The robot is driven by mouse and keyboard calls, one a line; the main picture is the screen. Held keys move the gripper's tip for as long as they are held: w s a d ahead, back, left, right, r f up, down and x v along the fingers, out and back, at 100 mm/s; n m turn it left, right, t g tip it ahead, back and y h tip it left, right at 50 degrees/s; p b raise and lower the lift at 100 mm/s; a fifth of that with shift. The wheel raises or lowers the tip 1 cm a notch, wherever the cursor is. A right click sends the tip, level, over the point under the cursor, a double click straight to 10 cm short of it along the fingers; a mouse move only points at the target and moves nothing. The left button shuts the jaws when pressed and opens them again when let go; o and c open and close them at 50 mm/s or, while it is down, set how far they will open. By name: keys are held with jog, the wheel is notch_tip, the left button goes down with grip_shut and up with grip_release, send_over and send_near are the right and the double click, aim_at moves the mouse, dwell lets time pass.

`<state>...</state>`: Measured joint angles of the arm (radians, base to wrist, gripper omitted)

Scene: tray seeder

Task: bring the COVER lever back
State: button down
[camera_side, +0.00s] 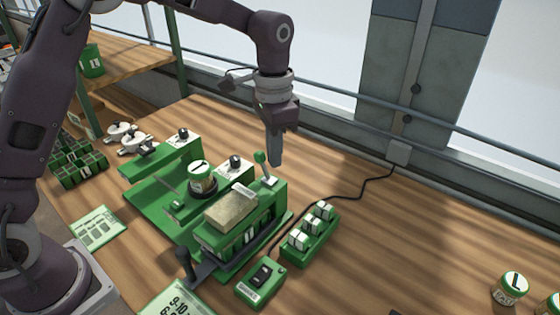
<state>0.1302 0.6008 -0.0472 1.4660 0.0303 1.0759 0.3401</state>
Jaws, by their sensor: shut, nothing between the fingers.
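The green seeder machine (135,207) stands on the wooden table. A lever with a round green knob (260,157) rises from a pale plate at its back right, leaning slightly left. Its label is too small to read, so I cannot confirm that it is the COVER lever. My gripper (275,163) points down just to the right of this knob, with its fingers shut and empty. The fingertips are at about the knob's height in the picture. I cannot tell whether they touch the lever.
A jar (202,180) stands on the machine left of a tan block (231,208). A black handle (183,258) is at the front. A green switch box (262,283) and a green rack (309,250) stand to the right, with a black cable behind. The table further right is mostly clear.

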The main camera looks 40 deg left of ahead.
jog(key=shift+d+r, duration=0.25)
jog(key=shift+r, duration=0.95)
jog(key=shift+d+r, duration=0.2)
jog(key=shift+r, duration=0.95)
jog(key=s+a+r+n+t, duration=0.1)
jog(key=s+a+r+n, duration=0.15)
jog(key=s+r, duration=0.35)
jog(key=s+a+r+n+t, duration=0.1)
jog(key=s+a+r+t, duration=0.15)
jog(key=s, duration=0.55)
jog(key=s+a+f+n+t, duration=0.1)
jog(key=s, duration=0.6)
jog(key=s+a+f+n+t, duration=0.1)
jog(key=s, duration=0.6)
jog(key=shift+a+f, duration=0.35)
jog(key=shift+a, duration=0.05)
